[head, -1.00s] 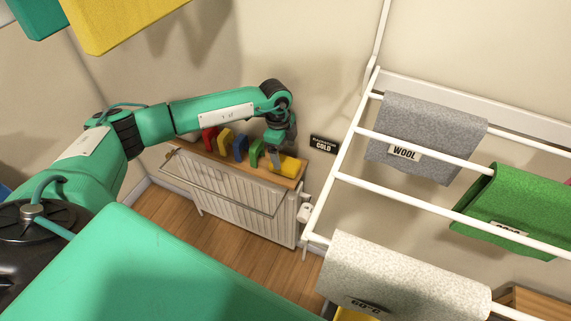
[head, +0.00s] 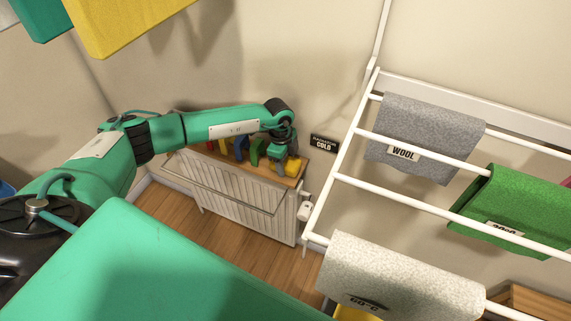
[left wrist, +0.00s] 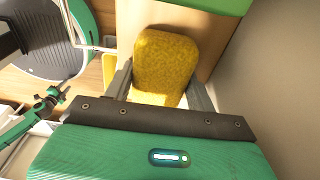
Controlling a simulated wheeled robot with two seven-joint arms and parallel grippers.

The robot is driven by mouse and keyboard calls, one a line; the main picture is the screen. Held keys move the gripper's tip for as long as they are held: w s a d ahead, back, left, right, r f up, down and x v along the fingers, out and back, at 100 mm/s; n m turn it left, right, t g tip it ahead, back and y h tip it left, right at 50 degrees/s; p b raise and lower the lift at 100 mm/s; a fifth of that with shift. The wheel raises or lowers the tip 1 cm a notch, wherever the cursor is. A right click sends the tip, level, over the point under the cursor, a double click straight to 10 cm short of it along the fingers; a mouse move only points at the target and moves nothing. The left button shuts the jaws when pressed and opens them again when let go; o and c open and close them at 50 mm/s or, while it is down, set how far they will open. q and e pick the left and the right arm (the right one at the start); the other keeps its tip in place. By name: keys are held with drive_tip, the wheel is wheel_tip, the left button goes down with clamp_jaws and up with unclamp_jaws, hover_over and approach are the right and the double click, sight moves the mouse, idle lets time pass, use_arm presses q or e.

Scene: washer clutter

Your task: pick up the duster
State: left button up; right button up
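The likely duster is a yellow, fuzzy, rounded block (head: 293,166) at the right end of a wooden shelf top (head: 299,180). It fills the upper middle of the left wrist view (left wrist: 165,62). My left gripper (head: 284,163) is right at it, pointing down and hiding part of it in the head view. In the left wrist view, the grey fingers (left wrist: 160,82) are spread, one on each side of the block. I cannot tell whether either finger touches it. My right gripper is not in view.
The shelf tops a white radiator (head: 235,192) with a rail in front. Green (head: 256,151), blue (head: 241,148) and other coloured items stand left of the block. A small COLD sign (head: 323,143) is on the wall. A white drying rack (head: 345,150) with cloths stands right.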

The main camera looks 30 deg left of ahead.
use_arm(q)
drive_tip(key=shift+c, duration=0.8)
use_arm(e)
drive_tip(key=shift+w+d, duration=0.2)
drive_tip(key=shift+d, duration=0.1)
use_arm(q)
drive_tip(key=shift+r, duration=0.15)
